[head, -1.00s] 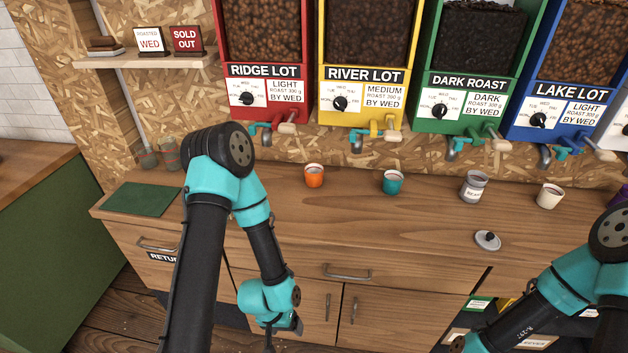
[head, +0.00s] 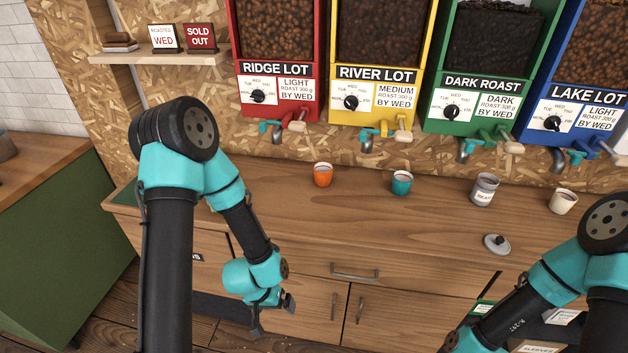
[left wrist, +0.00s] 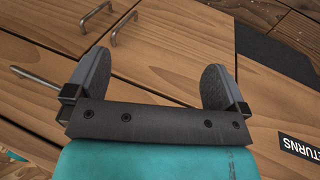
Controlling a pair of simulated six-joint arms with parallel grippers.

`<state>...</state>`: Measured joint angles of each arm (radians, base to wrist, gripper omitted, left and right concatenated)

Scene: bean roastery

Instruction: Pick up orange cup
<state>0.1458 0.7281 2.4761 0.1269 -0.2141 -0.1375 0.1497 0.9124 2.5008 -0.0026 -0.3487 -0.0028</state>
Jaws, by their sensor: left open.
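The orange cup (head: 322,175) stands upright on the wooden counter, below the red Ridge Lot dispenser. My left gripper (head: 273,318) hangs low in front of the cabinet doors, below the counter top and to the left of and nearer than the cup. In the left wrist view, my left gripper (left wrist: 158,85) is open, with its two dark fingers apart and only cabinet wood between them. The cup is not in the left wrist view. My right arm comes in at the lower right of the head view, with its gripper outside the picture.
A teal cup (head: 402,183), a grey labelled canister (head: 484,190) and a cream cup (head: 563,202) stand along the counter (head: 400,230) to the right. A lid (head: 497,244) lies near the front edge. Dispenser taps hang above the cups. The counter before the orange cup is clear.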

